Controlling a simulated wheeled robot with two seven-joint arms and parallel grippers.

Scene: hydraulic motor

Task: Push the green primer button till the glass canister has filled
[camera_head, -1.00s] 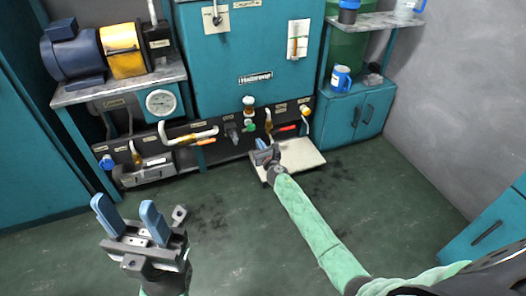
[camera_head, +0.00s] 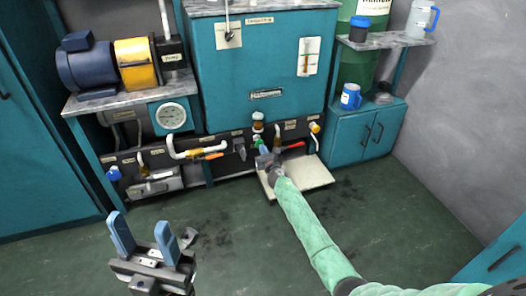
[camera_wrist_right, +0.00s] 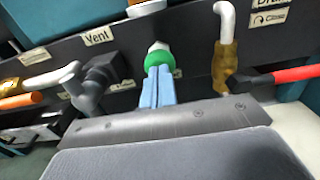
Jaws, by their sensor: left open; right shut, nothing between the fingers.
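My left gripper (camera_head: 142,232) is open and empty, far from the panel.
A red-handled valve (camera_head: 294,145) lies right of the button, and a grey valve (camera_wrist_right: 96,82) lies left, near the Vent label (camera_wrist_right: 97,37). A pale tray (camera_head: 305,176) is on the floor below. The green floor in front is mostly clear.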

